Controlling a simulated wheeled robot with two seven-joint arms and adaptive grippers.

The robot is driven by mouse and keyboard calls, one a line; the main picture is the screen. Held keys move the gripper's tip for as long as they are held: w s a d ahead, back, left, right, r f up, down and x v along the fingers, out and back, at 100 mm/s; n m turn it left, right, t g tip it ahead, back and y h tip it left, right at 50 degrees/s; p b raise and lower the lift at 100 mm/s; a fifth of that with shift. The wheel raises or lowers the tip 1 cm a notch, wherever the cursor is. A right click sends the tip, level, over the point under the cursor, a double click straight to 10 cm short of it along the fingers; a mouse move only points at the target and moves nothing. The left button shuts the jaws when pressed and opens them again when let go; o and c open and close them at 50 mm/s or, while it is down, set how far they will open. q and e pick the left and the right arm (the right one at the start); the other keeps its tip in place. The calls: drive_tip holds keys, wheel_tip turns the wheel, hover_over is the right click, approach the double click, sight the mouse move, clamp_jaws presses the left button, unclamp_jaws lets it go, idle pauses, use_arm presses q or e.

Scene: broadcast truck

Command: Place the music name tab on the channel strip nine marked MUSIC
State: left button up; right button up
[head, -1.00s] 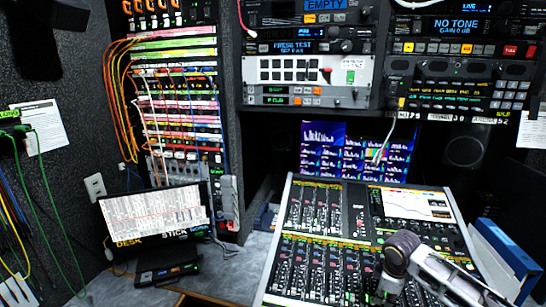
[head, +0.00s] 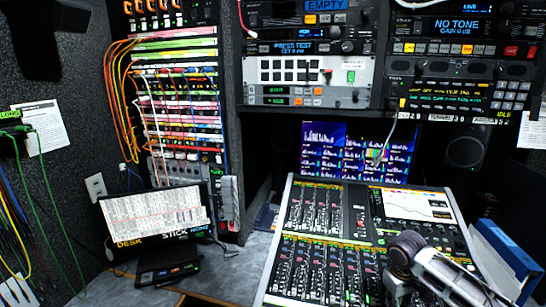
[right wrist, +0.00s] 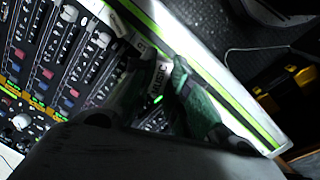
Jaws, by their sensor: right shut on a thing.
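The mixing console (head: 285,232) stands at lower right in the head view, with rows of coloured knobs and buttons. My right arm reaches over its lower right part, and the gripper's fingertips cannot be made out there. In the right wrist view my right gripper (right wrist: 160,88) is shut on a small pale tab marked MUSIC (right wrist: 157,84), held between its two greenish fingers. The tab is over the console near its green-edged border (right wrist: 245,112). I cannot tell whether it touches the surface. The channel nine marking is not readable. My left gripper is not in view.
A laptop-like screen (head: 155,213) and a small black box (head: 168,270) stand on the grey desk left of the console. A blue binder (head: 508,250) stands at its right. Screens (head: 350,150) and rack units rise behind. Cables hang at the left.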

drive_tip(key=shift+s+a+m, duration=0.25)
drive_tip(key=shift+s+m, duration=0.05)
drive_tip(key=shift+m, duration=0.4)
drive_tip(key=s+a+f, duration=0.2)
drive_tip(key=a, duration=1.2)
drive_tip(key=shift+a, duration=0.35)
drive_tip(key=shift+a, duration=0.1)
